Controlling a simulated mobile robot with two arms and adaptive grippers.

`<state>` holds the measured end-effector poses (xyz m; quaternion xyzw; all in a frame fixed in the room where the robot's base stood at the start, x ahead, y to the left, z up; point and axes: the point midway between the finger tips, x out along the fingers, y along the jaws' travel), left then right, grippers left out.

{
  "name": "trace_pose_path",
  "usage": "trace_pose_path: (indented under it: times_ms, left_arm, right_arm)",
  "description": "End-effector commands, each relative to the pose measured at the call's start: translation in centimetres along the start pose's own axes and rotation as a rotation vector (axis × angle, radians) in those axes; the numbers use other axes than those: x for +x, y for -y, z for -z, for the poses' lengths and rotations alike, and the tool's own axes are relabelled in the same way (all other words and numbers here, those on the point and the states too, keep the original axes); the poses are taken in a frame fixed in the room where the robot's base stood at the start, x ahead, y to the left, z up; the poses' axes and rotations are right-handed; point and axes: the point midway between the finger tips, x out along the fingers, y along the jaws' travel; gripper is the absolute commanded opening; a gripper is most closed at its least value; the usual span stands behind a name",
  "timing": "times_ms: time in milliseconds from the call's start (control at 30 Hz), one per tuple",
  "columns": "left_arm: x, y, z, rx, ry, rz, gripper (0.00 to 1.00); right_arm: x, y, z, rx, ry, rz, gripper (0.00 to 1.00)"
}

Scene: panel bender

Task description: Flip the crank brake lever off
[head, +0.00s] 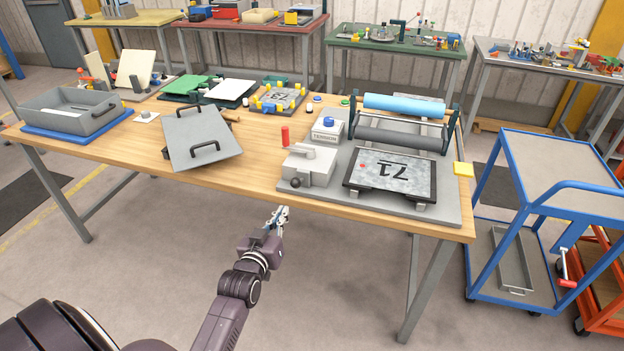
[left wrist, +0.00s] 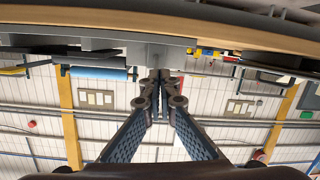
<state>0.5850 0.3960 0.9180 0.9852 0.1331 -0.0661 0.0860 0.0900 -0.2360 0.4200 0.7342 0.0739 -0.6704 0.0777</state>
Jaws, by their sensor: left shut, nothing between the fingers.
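A grey box (head: 308,168) stands at the left end of a grey base plate (head: 450,205) near the table's front edge. A red upright handle (head: 285,136) shows at its back left, and a dark round knob (head: 296,182) at its front left. A small light-grey lever-like part lies on its top; I cannot tell its setting. My left gripper (head: 277,215) is shut and empty, in front of and below the table edge, apart from the box. In the left wrist view its fingertips (left wrist: 161,75) are together. My right gripper is not in view.
A white box marked TENSION (head: 328,128), a blue roller (head: 404,105) and a dark-framed panel marked 71 (head: 390,174) share the plate. A sloped grey lid with handles (head: 201,138) lies to the left. A blue cart (head: 560,170) stands right of the wooden table (head: 255,180).

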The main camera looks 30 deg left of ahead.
Motion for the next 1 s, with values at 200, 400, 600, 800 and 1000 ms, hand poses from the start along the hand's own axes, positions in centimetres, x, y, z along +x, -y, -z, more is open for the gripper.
trace_pose_path:
  times_ms: [200, 400, 600, 800, 1000]
  left_arm:
    - [-0.7, 0.9, 7.9, -0.027, -0.144, 0.015, 0.0]
    - [-0.8, 1.1, 9.0, -0.03, -0.164, 0.017, 0.0]
    - [-0.8, 1.0, 9.0, -0.03, -0.163, 0.016, 0.0]
    - [0.5, 1.0, 9.3, -0.03, -0.163, 0.015, 0.0]
    - [3.9, 1.0, 10.0, -0.03, -0.163, 0.015, 0.0]
  right_arm:
    - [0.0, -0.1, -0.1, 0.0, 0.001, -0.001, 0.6]
    - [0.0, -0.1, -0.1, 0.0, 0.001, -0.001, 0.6]
    - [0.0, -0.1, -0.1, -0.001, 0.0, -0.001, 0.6]
    - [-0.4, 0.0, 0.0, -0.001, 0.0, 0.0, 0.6]
    - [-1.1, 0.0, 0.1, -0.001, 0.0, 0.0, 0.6]
